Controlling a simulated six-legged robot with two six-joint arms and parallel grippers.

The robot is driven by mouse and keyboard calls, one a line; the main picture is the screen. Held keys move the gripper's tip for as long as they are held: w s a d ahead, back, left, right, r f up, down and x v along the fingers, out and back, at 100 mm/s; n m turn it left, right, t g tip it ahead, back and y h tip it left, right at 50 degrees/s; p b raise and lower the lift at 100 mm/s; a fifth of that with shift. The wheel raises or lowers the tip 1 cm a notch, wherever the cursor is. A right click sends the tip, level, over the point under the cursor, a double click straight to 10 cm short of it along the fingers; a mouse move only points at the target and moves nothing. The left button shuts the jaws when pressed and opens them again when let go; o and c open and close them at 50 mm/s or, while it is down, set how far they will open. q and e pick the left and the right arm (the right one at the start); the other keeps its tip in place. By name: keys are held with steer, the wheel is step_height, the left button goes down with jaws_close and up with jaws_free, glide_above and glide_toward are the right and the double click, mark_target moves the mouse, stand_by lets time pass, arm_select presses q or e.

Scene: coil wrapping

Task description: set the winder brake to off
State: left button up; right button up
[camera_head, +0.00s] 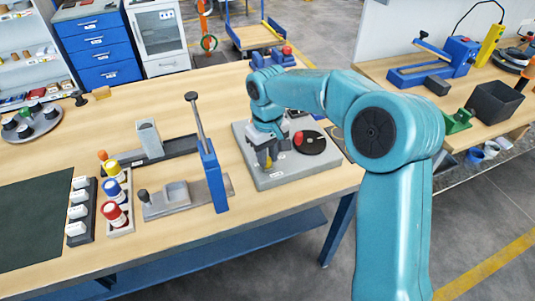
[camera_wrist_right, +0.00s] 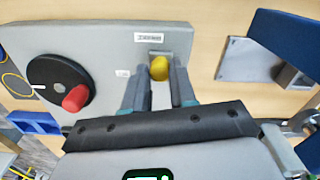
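The winder is a grey base plate (camera_head: 284,178) on the wooden table, with a black disc (camera_head: 315,144) and a red knob (camera_head: 298,138). A small yellow knob (camera_wrist_right: 159,67), apparently the brake's, stands on the plate beside small white labels, too small to read. My right gripper (camera_wrist_right: 160,82) points down over it, with one finger on each side of the yellow knob. The fingers look apart, and I cannot tell whether they touch it. In the head view my right gripper (camera_head: 266,158) partly hides the brake. My left gripper is not in view.
Left of the winder stand a blue post (camera_head: 213,178) with a lever and a grey fixture (camera_head: 176,195). A blue clamp-like part (camera_head: 277,58) stands at the table's back edge.

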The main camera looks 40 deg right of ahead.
mark_target(280, 165)
jaws_close()
steer(key=shift+s+d+r, duration=0.1)
steer(key=shift+s+d, duration=0.1)
steer(key=shift+d, duration=0.7)
steer(key=shift+s+d, duration=0.2)
steer(key=shift+d, duration=0.65)
steer(key=shift+a, duration=0.1)
